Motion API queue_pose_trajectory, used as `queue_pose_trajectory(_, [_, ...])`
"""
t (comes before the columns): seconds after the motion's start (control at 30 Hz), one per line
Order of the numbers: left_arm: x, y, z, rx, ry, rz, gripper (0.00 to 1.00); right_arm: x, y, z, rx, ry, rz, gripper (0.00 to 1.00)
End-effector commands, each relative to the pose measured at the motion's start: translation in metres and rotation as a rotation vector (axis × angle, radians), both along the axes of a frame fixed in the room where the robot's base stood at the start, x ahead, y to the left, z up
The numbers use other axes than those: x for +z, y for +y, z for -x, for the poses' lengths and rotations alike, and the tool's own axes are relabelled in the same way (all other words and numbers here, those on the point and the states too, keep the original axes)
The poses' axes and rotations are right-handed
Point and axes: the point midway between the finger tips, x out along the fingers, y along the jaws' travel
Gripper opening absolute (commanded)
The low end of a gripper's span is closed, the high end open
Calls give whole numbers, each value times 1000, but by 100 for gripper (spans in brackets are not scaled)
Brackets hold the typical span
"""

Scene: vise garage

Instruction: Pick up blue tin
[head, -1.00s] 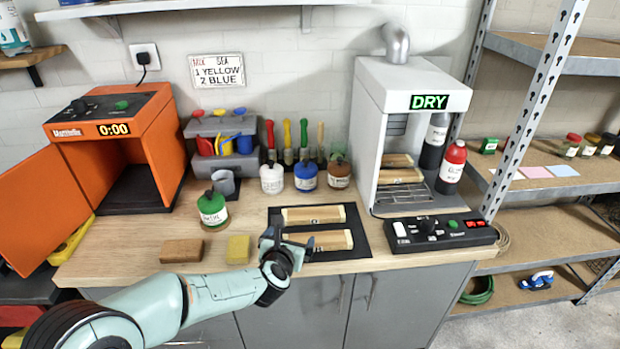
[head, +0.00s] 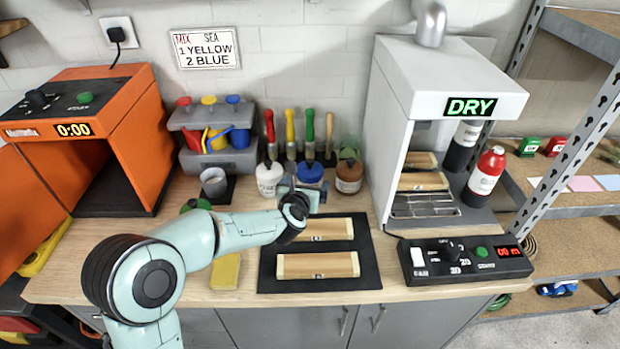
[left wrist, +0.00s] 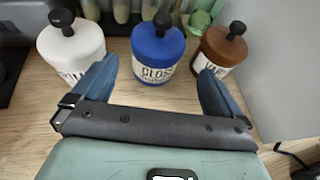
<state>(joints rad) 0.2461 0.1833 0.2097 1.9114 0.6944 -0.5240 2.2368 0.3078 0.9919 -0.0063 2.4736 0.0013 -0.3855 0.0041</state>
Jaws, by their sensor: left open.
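The blue tin (head: 309,174) with a black knob and white label stands upright on the wooden bench, between a white tin (head: 268,178) and a brown tin (head: 349,176). My left gripper (head: 300,192) is just in front of it and partly hides it. In the left wrist view the blue tin (left wrist: 158,52) stands ahead, between the directions of the two blue fingers of my open left gripper (left wrist: 158,85). The white tin (left wrist: 72,48) is beyond the left finger and the brown tin (left wrist: 218,50) beyond the right one. My right gripper is not seen.
Several brushes (head: 300,135) stand behind the tins. A black mat (head: 368,262) with two wooden pieces lies in front. The drying cabinet (head: 385,130) stands to the right. A green tin (head: 196,205) is partly hidden by my left arm; a yellow sponge (head: 226,272) lies nearby.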

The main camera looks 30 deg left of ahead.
Motion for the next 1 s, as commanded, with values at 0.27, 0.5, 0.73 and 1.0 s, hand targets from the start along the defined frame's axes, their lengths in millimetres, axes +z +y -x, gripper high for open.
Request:
queue_pose_trajectory(0.27, [-12, 10, -28, 1, 1, 0, 100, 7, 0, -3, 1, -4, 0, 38])
queue_pose_trajectory(0.5, [-24, 21, -51, 1, 1, 0, 100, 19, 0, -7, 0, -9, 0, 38])
queue_pose_trajectory(0.73, [-33, 28, -71, 1, 0, 0, 100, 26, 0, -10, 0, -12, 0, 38])
queue_pose_trajectory(1.0, [-34, 29, -71, 1, 0, -1, 90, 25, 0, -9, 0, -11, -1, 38])
